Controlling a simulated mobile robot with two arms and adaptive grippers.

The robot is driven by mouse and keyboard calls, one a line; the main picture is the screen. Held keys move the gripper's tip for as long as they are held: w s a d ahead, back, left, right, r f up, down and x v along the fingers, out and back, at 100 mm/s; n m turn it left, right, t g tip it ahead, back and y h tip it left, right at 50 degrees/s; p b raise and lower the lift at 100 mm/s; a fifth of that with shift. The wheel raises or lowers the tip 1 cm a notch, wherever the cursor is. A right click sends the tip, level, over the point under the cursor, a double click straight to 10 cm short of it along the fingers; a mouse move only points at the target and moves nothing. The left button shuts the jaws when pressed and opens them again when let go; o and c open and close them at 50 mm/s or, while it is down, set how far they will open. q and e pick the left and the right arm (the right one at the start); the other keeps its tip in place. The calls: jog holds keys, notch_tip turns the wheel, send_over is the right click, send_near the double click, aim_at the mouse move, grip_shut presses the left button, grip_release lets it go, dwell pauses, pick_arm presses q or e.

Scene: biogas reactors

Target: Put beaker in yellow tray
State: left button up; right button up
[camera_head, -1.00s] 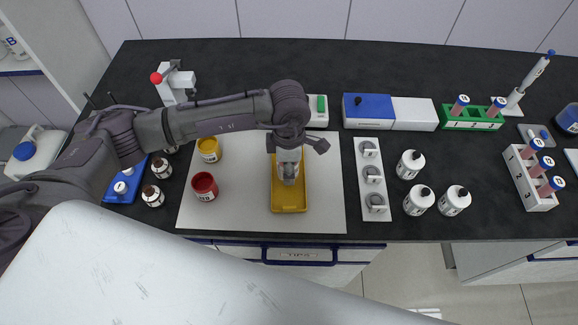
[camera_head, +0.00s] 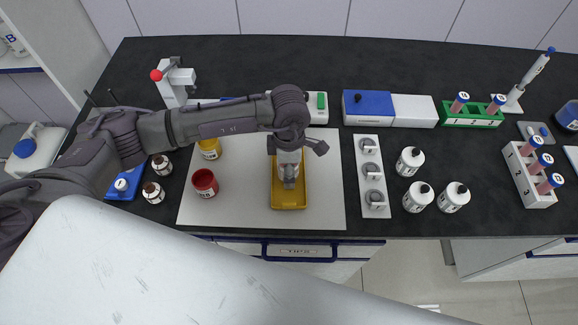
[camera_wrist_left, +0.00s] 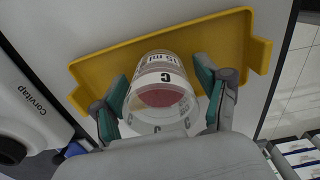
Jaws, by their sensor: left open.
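The yellow tray (camera_head: 289,206) lies on the white mat, and it also shows in the left wrist view (camera_wrist_left: 100,66). The beaker (camera_wrist_left: 162,92) is clear, with black print, a letter C and something reddish at its bottom. It is upright in the tray as far as the views show; whether its base touches is hard to tell. My left gripper (camera_head: 288,180) points down over the tray. In the left wrist view its green-padded fingers (camera_wrist_left: 160,82) are open on either side of the beaker. In the head view the gripper mostly hides the beaker. My right gripper is not in view.
A red jar (camera_head: 205,183) and a yellow jar (camera_head: 209,149) stand left of the tray. A white strip with grey knobs (camera_head: 372,172) lies to the right, with several white bottles beyond. A blue-and-white box (camera_head: 368,108) is behind.

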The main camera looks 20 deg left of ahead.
pick_arm(q)
jog(key=shift+r, duration=0.25)
notch_tip(320, 180, up, 12)
jog(key=b, duration=0.3)
jog(key=shift+f, duration=0.15)
